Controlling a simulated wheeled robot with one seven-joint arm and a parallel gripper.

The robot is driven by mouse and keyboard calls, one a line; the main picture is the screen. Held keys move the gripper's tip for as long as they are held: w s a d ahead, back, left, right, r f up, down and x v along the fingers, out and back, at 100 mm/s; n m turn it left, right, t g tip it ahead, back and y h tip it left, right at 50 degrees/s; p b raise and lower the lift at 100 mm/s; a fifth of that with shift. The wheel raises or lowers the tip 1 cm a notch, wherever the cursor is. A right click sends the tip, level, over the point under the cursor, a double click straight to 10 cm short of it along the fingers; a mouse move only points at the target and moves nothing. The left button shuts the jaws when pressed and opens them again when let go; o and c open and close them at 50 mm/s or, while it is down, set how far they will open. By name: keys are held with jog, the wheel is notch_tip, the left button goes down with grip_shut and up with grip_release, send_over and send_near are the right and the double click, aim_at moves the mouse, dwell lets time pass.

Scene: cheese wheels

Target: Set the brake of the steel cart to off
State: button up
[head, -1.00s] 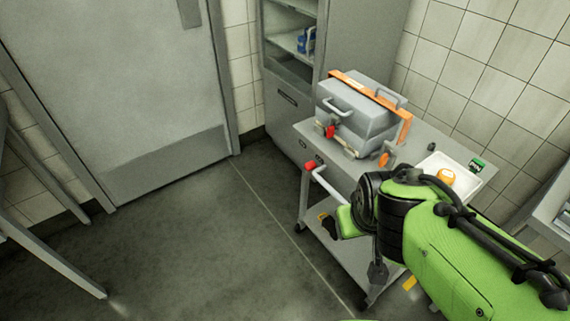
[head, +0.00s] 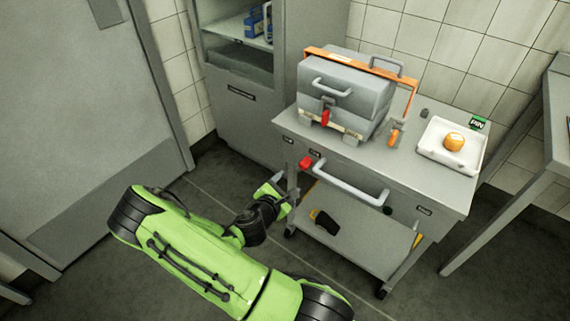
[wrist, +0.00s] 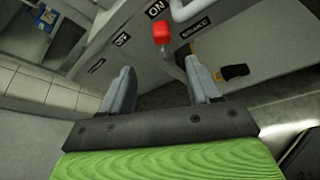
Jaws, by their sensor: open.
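The steel cart (head: 440,195) stands in front of the cabinet. Its brake lever has a red knob (head: 305,162) at the cart's front left, beside the push handle (head: 350,190). In the wrist view the red knob (wrist: 162,32) is beside the ON label (wrist: 155,9). The OFF label (wrist: 122,40) is to its left, and a BRAKE label (wrist: 195,29) is to its right. My gripper (head: 283,188) is below and left of the knob in the head view. In the wrist view my gripper (wrist: 160,75) is open and empty, its fingers apart, with the knob beyond them.
On the cart top are a grey lidded box (head: 345,95) with an orange bar and a red latch, and a white tray (head: 430,145) holding an orange round thing (head: 454,141). A dark item (head: 325,221) lies on the lower shelf. Open floor lies left of the cart.

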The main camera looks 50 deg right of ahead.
aim_at(303, 166)
jog(key=b+x, duration=0.2)
jog(key=x, duration=1.3)
jog(key=shift+s+d, duration=0.15)
jog(key=shift+c, duration=0.2)
grip_shut()
